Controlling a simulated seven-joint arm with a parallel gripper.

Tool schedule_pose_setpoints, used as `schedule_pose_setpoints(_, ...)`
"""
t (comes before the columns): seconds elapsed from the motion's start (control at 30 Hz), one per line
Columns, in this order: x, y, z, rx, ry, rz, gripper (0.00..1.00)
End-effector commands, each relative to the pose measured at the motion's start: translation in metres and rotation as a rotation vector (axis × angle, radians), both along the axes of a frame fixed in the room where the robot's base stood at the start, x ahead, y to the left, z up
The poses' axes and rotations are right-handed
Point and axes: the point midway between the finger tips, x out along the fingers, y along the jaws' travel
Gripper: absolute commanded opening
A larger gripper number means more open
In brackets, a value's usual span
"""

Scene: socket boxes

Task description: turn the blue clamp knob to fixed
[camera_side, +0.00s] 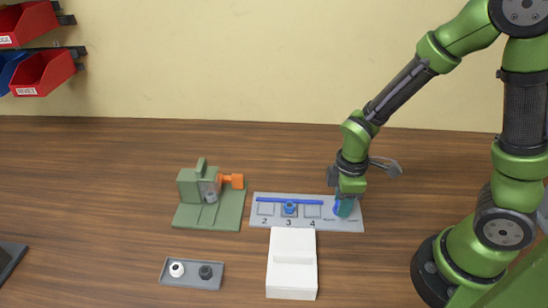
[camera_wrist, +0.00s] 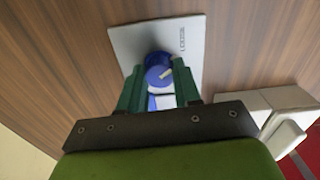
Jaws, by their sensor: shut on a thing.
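The blue clamp knob (camera_wrist: 158,70) sits on the right end of the grey socket plate (camera_side: 348,224), with a pale pointer mark on its top. In the side view only a bit of the knob (camera_side: 337,207) shows beside the fingers. My gripper (camera_wrist: 158,82) points down over it, with its green fingers on either side of the knob, shut on it. A blue bar (camera_side: 275,200) runs along the plate's back, behind square sockets marked 2, 3 and 4. A blue piece (camera_side: 289,208) sits at socket 3.
A green fixture (camera_side: 190,187) with an orange handle (camera_side: 236,181) stands left of the plate. A white box (camera_side: 292,280) lies in front of the plate. A grey tray (camera_side: 207,283) holds a white and a black part. Bare table lies behind the plate.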

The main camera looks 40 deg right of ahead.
Motion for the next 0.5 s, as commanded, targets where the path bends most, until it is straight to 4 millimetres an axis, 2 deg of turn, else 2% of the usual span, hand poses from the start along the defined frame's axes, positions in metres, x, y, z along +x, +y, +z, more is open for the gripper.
schedule_pose_setpoints(0.5, 0.0001, 0.0007, 0.0008, 0.001, -0.002, -0.487, 0.02)
